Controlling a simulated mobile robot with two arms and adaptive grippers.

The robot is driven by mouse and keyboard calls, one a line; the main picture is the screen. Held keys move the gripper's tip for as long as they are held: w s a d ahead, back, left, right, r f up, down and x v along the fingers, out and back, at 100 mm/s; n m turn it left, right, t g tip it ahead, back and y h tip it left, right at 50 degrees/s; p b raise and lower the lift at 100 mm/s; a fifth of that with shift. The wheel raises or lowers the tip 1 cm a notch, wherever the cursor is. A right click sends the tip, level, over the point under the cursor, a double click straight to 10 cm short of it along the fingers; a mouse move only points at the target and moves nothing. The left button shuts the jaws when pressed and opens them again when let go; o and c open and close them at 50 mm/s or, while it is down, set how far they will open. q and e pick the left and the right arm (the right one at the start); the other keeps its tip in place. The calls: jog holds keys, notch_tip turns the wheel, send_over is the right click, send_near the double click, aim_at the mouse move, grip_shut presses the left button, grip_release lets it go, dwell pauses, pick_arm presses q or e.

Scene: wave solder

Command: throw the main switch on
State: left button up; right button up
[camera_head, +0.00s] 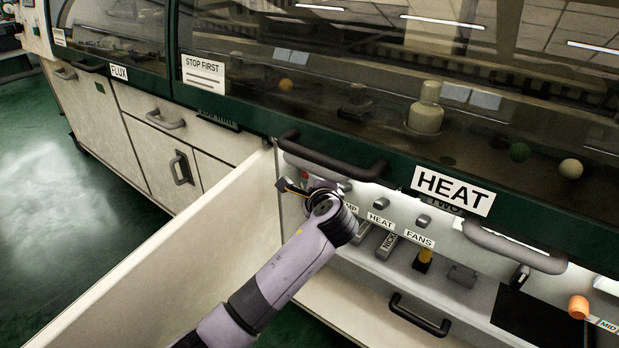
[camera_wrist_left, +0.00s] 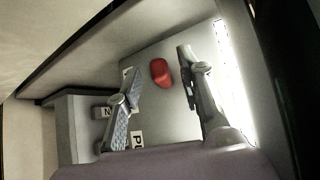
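A red switch handle (camera_wrist_left: 160,71), apparently the main switch, stands on a grey panel in the left wrist view. My left gripper (camera_wrist_left: 159,66) is open, with one finger on each side of the red handle and visible gaps to it. A small label beside it is mostly hidden behind the left finger. In the head view my left gripper (camera_head: 308,187) reaches under the cabinet's front edge, at the left end of the switch row. My right gripper is not in view.
A dark bar handle (camera_head: 330,160) overhangs close above my gripper. An open cream door panel (camera_head: 170,265) stands left of my arm. Grey switches labelled HEAT (camera_head: 380,219) and FANS (camera_head: 420,239) lie to the right, above a shelf with small items.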

pick_arm(q)
jog(key=v, duration=1.2)
